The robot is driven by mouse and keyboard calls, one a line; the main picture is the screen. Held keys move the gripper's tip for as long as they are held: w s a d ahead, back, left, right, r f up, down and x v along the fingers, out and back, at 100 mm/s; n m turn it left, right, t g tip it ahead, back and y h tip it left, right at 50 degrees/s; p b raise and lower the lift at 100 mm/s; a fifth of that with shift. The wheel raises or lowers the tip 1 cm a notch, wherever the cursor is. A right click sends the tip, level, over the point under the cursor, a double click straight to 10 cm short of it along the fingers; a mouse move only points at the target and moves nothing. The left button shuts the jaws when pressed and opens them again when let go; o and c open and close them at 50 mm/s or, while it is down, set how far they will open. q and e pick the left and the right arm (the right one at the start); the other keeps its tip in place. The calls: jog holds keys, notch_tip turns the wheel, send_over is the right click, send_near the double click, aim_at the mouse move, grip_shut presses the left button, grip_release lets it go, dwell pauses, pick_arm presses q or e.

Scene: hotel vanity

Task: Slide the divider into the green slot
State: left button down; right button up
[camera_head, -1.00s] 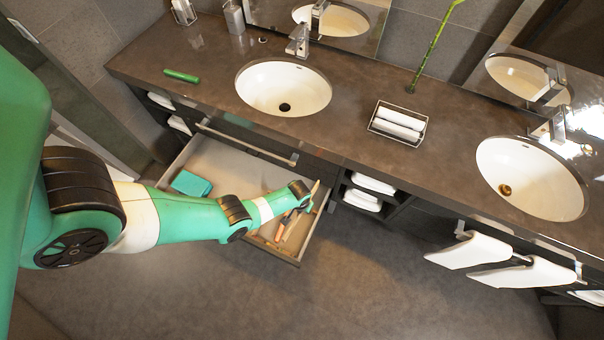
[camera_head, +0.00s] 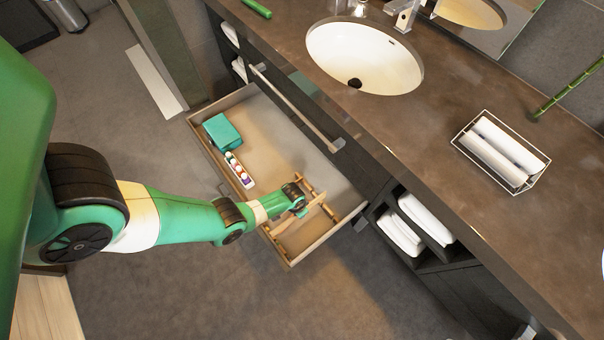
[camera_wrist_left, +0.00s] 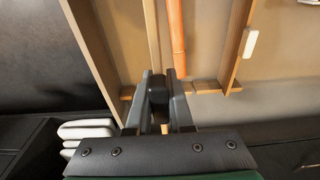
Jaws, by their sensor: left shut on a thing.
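My left gripper (camera_head: 303,208) is over the near right end of the open drawer (camera_head: 262,128). In the left wrist view its fingers (camera_wrist_left: 159,88) are shut on the divider (camera_wrist_left: 152,38), a thin light-wood strip that runs away from the fingertips. An orange rod-like thing (camera_wrist_left: 177,40) lies just right of the divider. Short wooden slot pieces (camera_wrist_left: 206,87) show near the fingertips. I cannot make out a green slot, and the fingers hide the divider's near end. I cannot tell whether the divider is seated. My right gripper is not in view.
Another wooden partition (camera_wrist_left: 238,40) stands further right in the wrist view. The counter (camera_head: 400,120) overhangs behind, with towels (camera_head: 400,236) in a shelf below.

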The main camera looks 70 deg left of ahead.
pick_arm(q)
jog(key=shift+w+f, duration=0.1)
jog(key=shift+f, duration=0.1)
notch_tip(320, 180, down, 6)
jog(key=b, duration=0.6)
jog(key=shift+f, duration=0.2)
jog(key=shift+f+b, duration=2.65)
jog(key=shift+b, duration=0.1)
dwell(0.7)
jog(key=c, duration=0.7)
grip_release()
jog(key=shift+c, duration=0.2)
jog(key=r+p, duration=0.3)
jog(key=r, duration=0.1)
jog(key=s+r+p, duration=0.1)
jog(key=r+p, duration=0.2)
jog(key=p, duration=0.1)
jog(key=r+p, duration=0.4)
jog(key=shift+s+d+r, duration=0.15)
jog(key=shift+d+r, duration=0.1)
jog(key=shift+r, duration=0.1)
